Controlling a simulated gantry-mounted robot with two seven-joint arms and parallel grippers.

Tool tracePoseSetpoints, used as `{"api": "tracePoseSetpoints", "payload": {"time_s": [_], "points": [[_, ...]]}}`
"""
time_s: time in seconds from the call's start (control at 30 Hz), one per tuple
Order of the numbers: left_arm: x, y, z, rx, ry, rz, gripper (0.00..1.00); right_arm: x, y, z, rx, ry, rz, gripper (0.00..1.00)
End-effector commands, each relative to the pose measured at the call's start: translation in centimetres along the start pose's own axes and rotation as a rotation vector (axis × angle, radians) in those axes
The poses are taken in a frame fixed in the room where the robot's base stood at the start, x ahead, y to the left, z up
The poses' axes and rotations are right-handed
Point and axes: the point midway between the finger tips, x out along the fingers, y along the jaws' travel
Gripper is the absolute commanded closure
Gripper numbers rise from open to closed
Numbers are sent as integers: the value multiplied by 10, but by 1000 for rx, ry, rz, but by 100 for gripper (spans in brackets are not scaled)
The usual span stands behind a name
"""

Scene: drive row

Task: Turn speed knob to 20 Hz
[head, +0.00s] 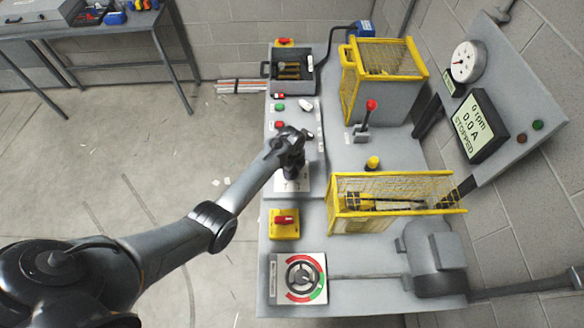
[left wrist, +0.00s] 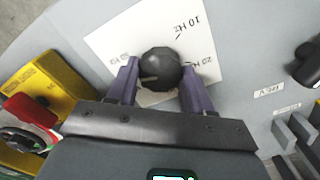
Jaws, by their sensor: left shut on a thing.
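The speed knob (left wrist: 161,68) is dark and round, on a white plate (left wrist: 108,42) lettered 10 Hz and 20 Hz. A third label at the left is too small to read surely. A pale mark on the knob points left in the left wrist view, away from the 20 Hz label on the right. My left gripper (left wrist: 160,82) is shut on the knob, with a finger on each side. In the head view my left gripper (head: 293,168) hides the knob, and the white plate (head: 292,185) shows below it. My right gripper is not in view.
A yellow box with a red switch (head: 285,222) and a handwheel (head: 303,277) lie nearer. Push buttons (head: 279,107), a red-topped lever (head: 369,110) and yellow cages (head: 395,198) stand around. The display (head: 476,125) reads 0 rpm, 0.0 A, STOPPED.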

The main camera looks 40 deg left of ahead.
Motion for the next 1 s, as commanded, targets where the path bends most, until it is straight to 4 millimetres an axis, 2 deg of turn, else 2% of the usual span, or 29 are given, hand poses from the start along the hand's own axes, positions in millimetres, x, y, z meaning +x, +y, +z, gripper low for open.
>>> {"api": "tracePoseSetpoints", "payload": {"time_s": [0.03, 0.3, 1.0], "points": [[-4, 0, 0, -41, 0, 3, 80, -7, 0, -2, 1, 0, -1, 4], [-3, 0, 0, -298, -1, 3, 80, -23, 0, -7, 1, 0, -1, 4], [-2, -1, 0, -964, 0, 0, 80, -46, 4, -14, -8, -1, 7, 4]]}}
